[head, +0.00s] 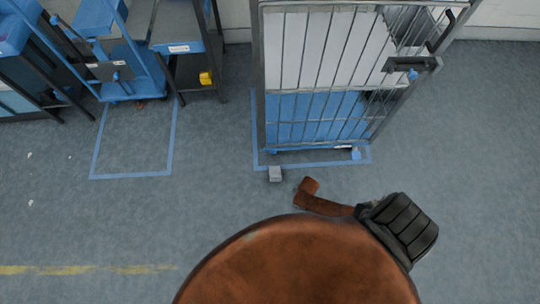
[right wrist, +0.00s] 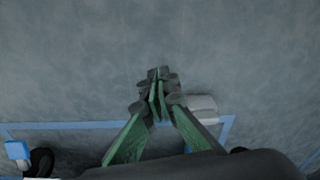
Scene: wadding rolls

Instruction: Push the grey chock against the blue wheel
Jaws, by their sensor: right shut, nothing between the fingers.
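The grey chock (head: 275,174) is a small block on the floor, just outside the blue tape line in front of the cage trolley's left corner. It also shows in the right wrist view (right wrist: 203,106), to the right of my fingers. A bit of blue (head: 272,151) shows low at the trolley's left front corner, beyond the chock; the wheel there is mostly hidden. My right gripper (right wrist: 156,78) is shut and empty, its green fingers together beside the chock. I cannot tell whether they touch it. The head view hides these fingers; my left gripper is out of view.
The cage trolley (head: 316,120) stands inside a blue taped rectangle. A blue caster (right wrist: 18,150) with a dark wheel shows at its other front corner. An empty taped bay (head: 130,174) lies to the left. The grey floor around the chock is clear.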

